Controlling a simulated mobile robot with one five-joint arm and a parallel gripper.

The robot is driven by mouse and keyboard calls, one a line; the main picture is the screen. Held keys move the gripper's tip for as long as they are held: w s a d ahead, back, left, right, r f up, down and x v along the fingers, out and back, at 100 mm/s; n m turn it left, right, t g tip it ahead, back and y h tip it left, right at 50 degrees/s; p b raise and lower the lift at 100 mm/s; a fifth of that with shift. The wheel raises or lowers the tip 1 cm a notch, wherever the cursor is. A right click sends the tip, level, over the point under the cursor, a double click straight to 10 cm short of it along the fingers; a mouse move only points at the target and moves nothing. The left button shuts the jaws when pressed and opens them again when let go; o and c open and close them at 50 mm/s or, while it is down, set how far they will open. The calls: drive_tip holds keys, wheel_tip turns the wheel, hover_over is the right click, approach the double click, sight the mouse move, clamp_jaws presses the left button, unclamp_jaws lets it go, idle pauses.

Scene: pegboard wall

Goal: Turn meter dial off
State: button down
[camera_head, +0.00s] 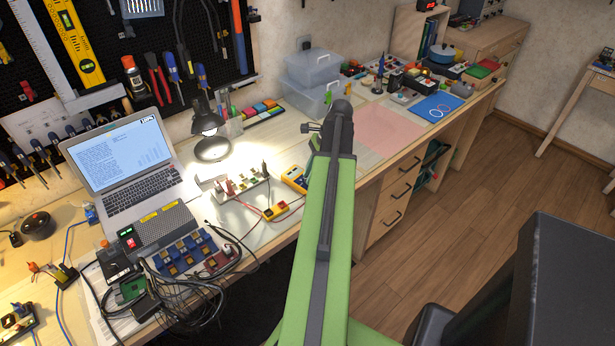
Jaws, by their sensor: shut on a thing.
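The meter (295,180) is a yellow-edged handheld multimeter with a dark face, on the workbench just left of my green arm. My arm covers its right part, and its dial setting is too small to tell. My green arm rises from the bottom middle to a dark joint above the bench. My gripper is hidden behind the arm, so I cannot see its jaws or whether they touch the meter.
A small yellow-and-red box (275,211) with leads lies left of the meter. A white strip with several components (238,185) lies beyond it. A lit lamp (209,125), laptop (125,165) and tangled black cables (195,290) crowd the left. A pink mat (388,128) lies clear on the right.

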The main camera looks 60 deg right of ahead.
drive_tip(key=shift+w+n+g+y, duration=0.15)
drive_tip(key=shift+n+g+y, duration=0.25)
drive_tip(key=shift+n, duration=1.1)
drive_tip(key=c, duration=1.2)
unclamp_jaws()
drive_tip(key=p+v, duration=1.6)
drive_tip(key=v, duration=0.1)
drive_tip(key=shift+r, duration=0.3)
drive_tip(key=shift+w, duration=0.1)
